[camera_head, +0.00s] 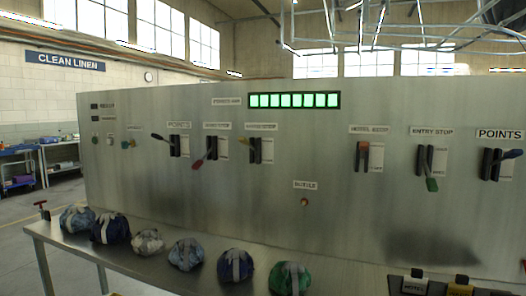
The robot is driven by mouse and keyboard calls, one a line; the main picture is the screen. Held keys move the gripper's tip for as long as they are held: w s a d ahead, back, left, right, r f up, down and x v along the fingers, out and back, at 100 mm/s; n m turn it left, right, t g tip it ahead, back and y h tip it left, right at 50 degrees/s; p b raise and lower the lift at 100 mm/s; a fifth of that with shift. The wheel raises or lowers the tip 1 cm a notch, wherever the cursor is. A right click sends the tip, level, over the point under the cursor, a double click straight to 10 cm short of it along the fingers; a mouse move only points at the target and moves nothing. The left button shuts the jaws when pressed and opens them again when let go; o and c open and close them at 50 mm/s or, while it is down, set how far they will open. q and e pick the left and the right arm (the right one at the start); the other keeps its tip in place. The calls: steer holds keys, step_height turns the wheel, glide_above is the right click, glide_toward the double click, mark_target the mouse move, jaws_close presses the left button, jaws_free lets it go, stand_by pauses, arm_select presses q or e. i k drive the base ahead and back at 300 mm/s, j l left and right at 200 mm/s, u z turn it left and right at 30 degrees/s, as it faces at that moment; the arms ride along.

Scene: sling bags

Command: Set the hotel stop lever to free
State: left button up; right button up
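The hotel stop lever (362,150) is on the right half of the upright metal panel, under a label (368,129) that seems to read "HOTEL STOP". It has a short orange-red handle in a dark slotted housing. The handle looks nearly upright or points out toward me; I cannot tell which. A small white plate (377,158) beside the slot has position words too small to read. Neither of my grippers is in view.
The entry stop lever (431,184) has a green handle angled down; a points lever (511,154) is farther right. More levers are at left. Several tied bags (236,266) line the metal table (140,272). A dark block tagged "HOTEL" (415,286) is at bottom right.

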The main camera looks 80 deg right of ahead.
mark_target(363, 146)
steer(key=j+z, duration=0.15)
steer(key=z, duration=1.55)
